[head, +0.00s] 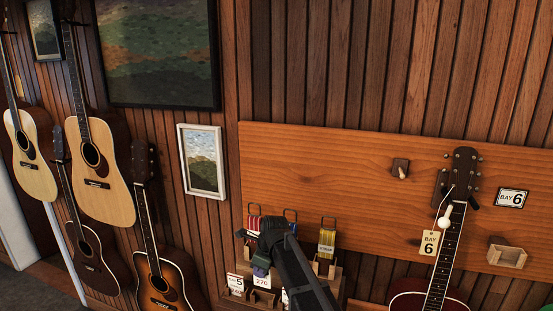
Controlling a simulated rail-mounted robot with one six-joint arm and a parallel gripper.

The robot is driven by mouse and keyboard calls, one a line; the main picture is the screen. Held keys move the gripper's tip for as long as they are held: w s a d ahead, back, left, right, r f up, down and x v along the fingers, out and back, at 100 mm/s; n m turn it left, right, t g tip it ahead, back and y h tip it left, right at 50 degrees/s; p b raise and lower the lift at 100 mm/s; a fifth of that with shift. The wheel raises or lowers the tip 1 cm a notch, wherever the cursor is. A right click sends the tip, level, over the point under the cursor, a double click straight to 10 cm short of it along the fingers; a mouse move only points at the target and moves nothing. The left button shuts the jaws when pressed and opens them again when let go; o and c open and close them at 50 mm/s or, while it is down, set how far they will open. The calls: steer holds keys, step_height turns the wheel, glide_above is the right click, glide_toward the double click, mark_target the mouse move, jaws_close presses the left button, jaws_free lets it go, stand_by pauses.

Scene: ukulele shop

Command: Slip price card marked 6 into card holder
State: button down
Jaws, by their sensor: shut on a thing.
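My gripper (261,264) points down at the lower middle, shut on a white price card (262,282). The figures 270 show on the card below the jaws; its upper part, where a larger number could be, is hidden. I cannot tell whether the card is clear of the wooden rack under it. A small open wooden holder (507,256) is fixed to the orange-brown board at right, below a plaque reading BAY 6 (513,198). The holder looks empty and is well to the right of my gripper.
Another price card marked 5 (236,283) stands just left. String packs (327,240) hang behind my arm. A wooden peg (402,171) juts from the board (330,165).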

steer(key=s+d+r+p, duration=0.2)
steer(key=s, duration=0.5)
steer(key=s+d+r+p, duration=0.2)
steer(key=s, duration=0.6)
steer(key=shift+s+d+r, duration=0.15)
steer(key=shift+d, duration=0.1)
steer(key=w+a+r+p, duration=0.2)
steer(key=w+r+p, duration=0.2)
steer(key=w, duration=0.3)
steer(key=w+a+r+p, duration=0.2)
steer(key=w+r+p, duration=0.2)
steer(key=w, duration=0.4)
steer(key=shift+w+a, duration=0.2)
steer(key=shift+a, duration=0.05)
